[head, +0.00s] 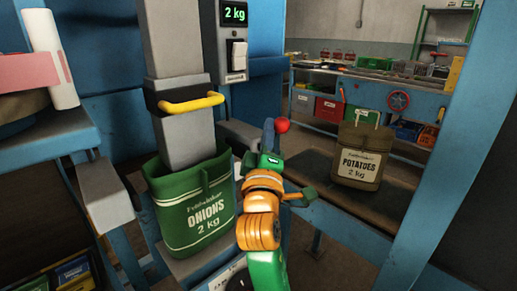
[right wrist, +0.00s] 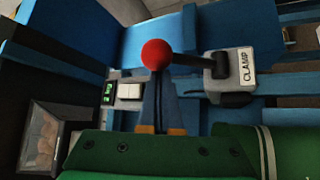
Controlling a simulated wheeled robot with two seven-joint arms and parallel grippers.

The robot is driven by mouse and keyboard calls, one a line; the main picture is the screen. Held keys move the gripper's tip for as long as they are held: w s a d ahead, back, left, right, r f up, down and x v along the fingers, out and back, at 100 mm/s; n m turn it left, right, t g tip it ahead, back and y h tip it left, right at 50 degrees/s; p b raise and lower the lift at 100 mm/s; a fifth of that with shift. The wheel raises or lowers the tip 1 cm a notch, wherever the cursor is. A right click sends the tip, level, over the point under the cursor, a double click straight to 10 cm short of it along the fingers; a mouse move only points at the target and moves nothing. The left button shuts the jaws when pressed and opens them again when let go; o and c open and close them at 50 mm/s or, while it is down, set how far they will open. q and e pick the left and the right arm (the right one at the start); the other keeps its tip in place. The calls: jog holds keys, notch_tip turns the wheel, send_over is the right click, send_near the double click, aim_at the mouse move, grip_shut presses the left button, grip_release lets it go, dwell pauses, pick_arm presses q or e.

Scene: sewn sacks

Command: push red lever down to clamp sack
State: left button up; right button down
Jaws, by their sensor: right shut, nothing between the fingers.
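The lever's red ball (head: 282,125) shows just right of my right gripper's fingertips (head: 268,130) in the head view. In the right wrist view the red ball (right wrist: 156,54) sits on a dark rod (right wrist: 195,59) running right to a grey box with a CLAMP label (right wrist: 246,66). My right gripper (right wrist: 164,98) is shut and empty. The ball overlaps its fingertips there; I cannot tell whether they touch. The green ONIONS sack (head: 190,210) hangs open-topped around the grey chute's lower end (head: 190,140). My left gripper is out of view.
A yellow handle (head: 190,103) is on the chute. The scale display (head: 235,15) reads 2 kg, with a white switch below. A brown POTATOES sack (head: 358,155) stands on the dark bench at right. A blue post (head: 440,160) rises at the right.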

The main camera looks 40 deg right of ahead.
jog(key=shift+s+d+f+m+g+h+b, duration=0.15)
jog(key=shift+s+f+m+h+b, duration=0.3)
jog(key=shift+m+h+b, duration=0.65)
jog(key=shift+s+d+f+m+g+h+b, duration=0.1)
jog(key=shift+s+f+m+g+h+b, duration=0.35)
jog(key=shift+b, duration=1.2)
jog(key=shift+s+d+f+m+h+b, duration=0.1)
jog(key=shift+s+f+m+h+b, duration=0.35)
jog(key=shift+m+b, duration=0.8)
jog(key=shift+w+f, duration=0.1)
jog(key=shift+w, duration=0.05)
